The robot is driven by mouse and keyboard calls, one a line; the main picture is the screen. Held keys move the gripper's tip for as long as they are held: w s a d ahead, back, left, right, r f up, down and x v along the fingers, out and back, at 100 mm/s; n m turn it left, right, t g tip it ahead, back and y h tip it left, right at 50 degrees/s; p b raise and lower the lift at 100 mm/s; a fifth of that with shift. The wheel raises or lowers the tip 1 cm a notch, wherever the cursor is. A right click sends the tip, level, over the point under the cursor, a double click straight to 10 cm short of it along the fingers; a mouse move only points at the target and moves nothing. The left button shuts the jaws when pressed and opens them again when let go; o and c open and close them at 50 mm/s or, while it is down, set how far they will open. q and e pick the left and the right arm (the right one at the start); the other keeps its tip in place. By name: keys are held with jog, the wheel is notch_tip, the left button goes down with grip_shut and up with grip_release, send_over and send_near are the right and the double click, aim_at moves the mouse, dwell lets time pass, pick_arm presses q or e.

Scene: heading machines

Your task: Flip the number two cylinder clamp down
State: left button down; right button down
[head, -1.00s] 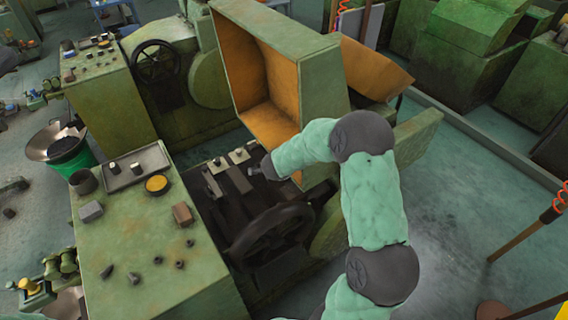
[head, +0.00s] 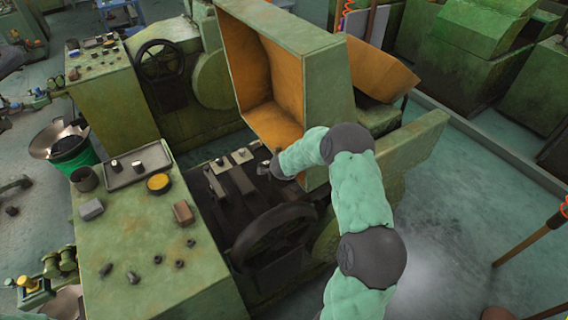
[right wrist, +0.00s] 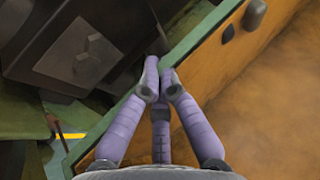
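The open heading machine has dark bars with pale blocks in its bed (head: 232,180), below the raised cover. These look like the cylinder clamps, but I cannot tell which is number two. My right gripper (head: 268,168) is at the right end of this row, beside the cover's lower edge; it is small and dark here. In the right wrist view its purple fingers (right wrist: 158,82) have their tips together with nothing visible between them. They are over the green edge of the orange-lined cover (right wrist: 235,75), with a dark block (right wrist: 92,55) to the left. My left gripper is out of view.
The raised cover (head: 335,85) stands close to my right arm. A dark handwheel (head: 275,235) is in front of the bed. A green bench (head: 150,270) with a tray (head: 137,165) and small parts is to the left. Open floor (head: 460,210) lies to the right.

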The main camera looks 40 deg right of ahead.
jog(key=shift+w+d+r+p, duration=0.15)
jog(key=shift+w+r+p, duration=0.05)
jog(key=shift+w, duration=0.75)
jog(key=shift+w+d+r+p, duration=0.15)
jog(key=shift+w+r, duration=0.05)
jog(key=shift+w, duration=0.75)
